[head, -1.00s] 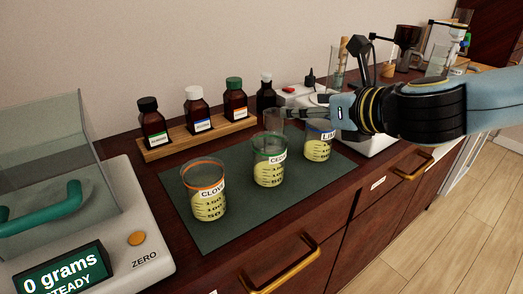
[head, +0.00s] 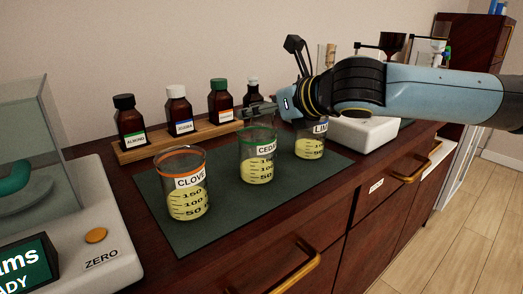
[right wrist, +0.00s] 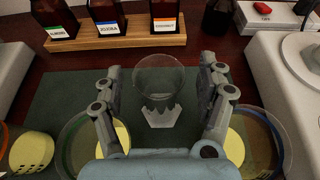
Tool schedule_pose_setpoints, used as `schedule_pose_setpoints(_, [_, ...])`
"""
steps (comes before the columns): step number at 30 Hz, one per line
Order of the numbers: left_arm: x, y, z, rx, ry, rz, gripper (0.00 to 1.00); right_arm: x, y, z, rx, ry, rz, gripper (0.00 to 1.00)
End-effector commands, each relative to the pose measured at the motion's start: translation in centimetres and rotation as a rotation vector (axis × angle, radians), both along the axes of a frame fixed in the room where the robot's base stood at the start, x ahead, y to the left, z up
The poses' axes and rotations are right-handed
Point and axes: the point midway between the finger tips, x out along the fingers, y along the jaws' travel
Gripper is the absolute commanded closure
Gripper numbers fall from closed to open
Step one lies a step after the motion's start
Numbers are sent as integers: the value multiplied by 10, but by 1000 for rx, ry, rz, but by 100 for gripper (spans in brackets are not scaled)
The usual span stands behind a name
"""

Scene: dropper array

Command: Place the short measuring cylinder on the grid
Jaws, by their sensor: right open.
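The short measuring cylinder (right wrist: 158,80) is clear glass with a hexagonal foot. In the right wrist view it stands upright on the dark green mat (right wrist: 62,100), behind and between the green-rimmed and blue-rimmed beakers. My right gripper (right wrist: 160,88) is open, with one finger on each side of the cylinder and visible gaps to the glass. In the head view my right gripper (head: 258,108) is above and behind the CEDAR beaker, and the cylinder is hard to make out there. No separate grid is clear on the mat (head: 215,225). My left gripper is not in view.
Beakers marked CLOVE (head: 186,205), CEDAR (head: 257,172) and LIME (head: 310,148) stand on the mat. Brown bottles stand in a wooden rack (head: 185,138) behind it. A balance (head: 105,225) is at left and a white device (head: 362,132) at right. The mat's front is clear.

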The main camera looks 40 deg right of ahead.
Motion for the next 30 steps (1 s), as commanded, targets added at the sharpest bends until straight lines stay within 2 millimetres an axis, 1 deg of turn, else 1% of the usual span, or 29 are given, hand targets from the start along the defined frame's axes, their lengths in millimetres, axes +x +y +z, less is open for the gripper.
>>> schedule_pose_setpoints(1, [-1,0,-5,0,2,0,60,4,0,-3,3,-2,-2,26])
schedule_pose_setpoints(2, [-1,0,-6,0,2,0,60,6,0,-4,2,-1,0,26])
schedule_pose_setpoints(10, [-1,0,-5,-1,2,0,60,8,0,-2,-1,0,3,26])
schedule_pose_setpoints(11, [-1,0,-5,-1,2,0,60,8,0,-2,-1,0,3,29])
schedule_pose_setpoints(27, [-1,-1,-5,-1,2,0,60,7,0,-2,0,0,2,99])
schedule_pose_setpoints(30, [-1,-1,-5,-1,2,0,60,7,0,-2,0,0,2,100])
